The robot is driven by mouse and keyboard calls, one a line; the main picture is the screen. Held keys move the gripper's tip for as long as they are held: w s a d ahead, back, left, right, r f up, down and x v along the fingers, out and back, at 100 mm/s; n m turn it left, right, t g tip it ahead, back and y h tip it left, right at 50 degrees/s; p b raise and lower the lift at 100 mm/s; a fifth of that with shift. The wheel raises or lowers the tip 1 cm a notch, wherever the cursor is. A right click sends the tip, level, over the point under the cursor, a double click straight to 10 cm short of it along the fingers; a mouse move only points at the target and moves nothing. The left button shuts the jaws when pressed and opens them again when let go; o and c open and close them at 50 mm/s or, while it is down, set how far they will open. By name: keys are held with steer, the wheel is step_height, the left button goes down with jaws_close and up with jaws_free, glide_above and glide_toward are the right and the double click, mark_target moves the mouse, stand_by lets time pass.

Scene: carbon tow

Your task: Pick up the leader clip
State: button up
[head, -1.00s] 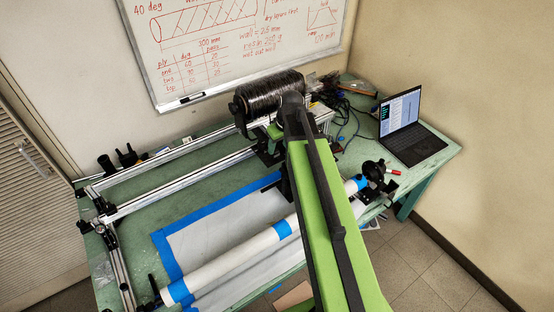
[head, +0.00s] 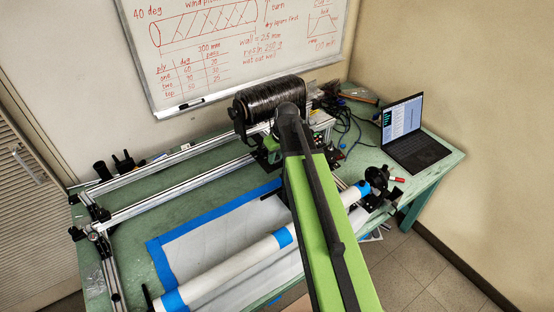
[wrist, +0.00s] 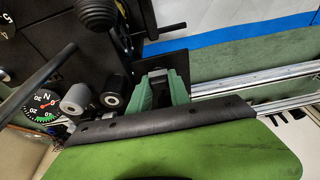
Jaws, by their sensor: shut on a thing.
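In the wrist view, two green fingers of my gripper (wrist: 163,86) are closed around a small grey piece (wrist: 160,74). A black plate (wrist: 172,59) stands right by the fingertips; the grey piece and plate look like the leader clip, but the fingers hide part of it. In the head view my green and black arm reaches toward the bench and hides the gripper and clip. A black spool of tow (head: 268,103) sits at the back of the bench, beyond the arm.
A white tube (head: 232,269) with blue bands lies across the front of the green bench (head: 135,235). Aluminium rails (head: 170,196) run along its left side. A laptop (head: 414,150) stands at right. In the wrist view, rollers (wrist: 115,88) and a dial (wrist: 42,106) are close on the left.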

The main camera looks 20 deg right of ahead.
jaws_close()
step_height(320, 180, up, 10)
steer(key=p, duration=1)
